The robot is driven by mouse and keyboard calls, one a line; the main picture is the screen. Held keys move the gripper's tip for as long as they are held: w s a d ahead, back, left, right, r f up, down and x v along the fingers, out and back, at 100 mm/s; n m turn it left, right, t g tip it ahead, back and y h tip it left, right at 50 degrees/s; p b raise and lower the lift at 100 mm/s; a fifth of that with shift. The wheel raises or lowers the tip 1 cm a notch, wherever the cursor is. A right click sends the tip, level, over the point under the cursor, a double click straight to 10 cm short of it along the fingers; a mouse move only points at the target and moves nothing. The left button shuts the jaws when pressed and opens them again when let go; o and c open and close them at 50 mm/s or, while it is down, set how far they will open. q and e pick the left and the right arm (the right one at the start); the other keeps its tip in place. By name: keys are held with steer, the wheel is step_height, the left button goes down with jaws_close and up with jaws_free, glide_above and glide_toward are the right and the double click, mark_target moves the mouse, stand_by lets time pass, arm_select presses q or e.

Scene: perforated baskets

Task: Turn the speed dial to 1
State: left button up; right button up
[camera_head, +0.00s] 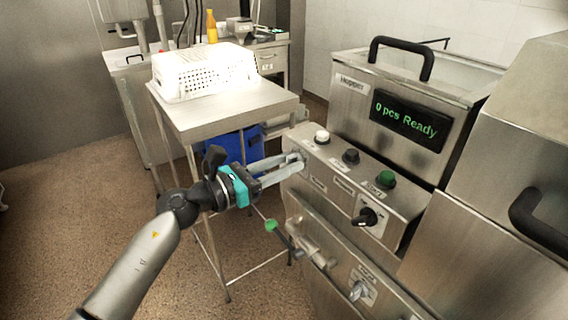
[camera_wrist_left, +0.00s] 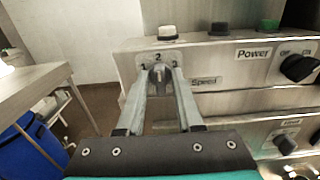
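The speed dial (camera_wrist_left: 159,76) is a small grey knob on the steel control panel, on a plate marked 1, 2 and 3 above the "Speed" label. It stands about upright, seemingly towards 2. My left gripper (camera_wrist_left: 162,80) reaches the panel with one finger on each side of the dial. The fingers are apart, with the knob between them; I see a gap and no clear grip. In the head view my left gripper (camera_head: 293,164) is at the left end of the panel, and its fingertips hide the dial there. My right gripper is not in view.
A white button (camera_head: 322,136), a black button (camera_head: 351,156) and a green button (camera_head: 386,179) top the panel. A black power knob (camera_head: 368,217) is to the right. The hopper display (camera_head: 404,119) reads "0 pcs Ready". A steel table (camera_head: 222,113) with a white perforated basket (camera_head: 190,85) stands left.

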arm_select(q)
jaws_close()
steer(key=n+p, duration=0.2)
steer(key=shift+r+n, duration=0.15)
steer(key=shift+n, duration=0.25)
steer(key=n+p, duration=0.2)
steer(key=shift+n, duration=0.3)
steer(key=shift+w+a+f+n+p, duration=0.1)
steer(key=shift+n+p, duration=0.9)
steer(key=shift+n, duration=0.6)
steer(key=shift+w+f+n+p, duration=0.1)
steer(key=shift+n+p, duration=0.9)
steer(key=shift+n, duration=0.6)
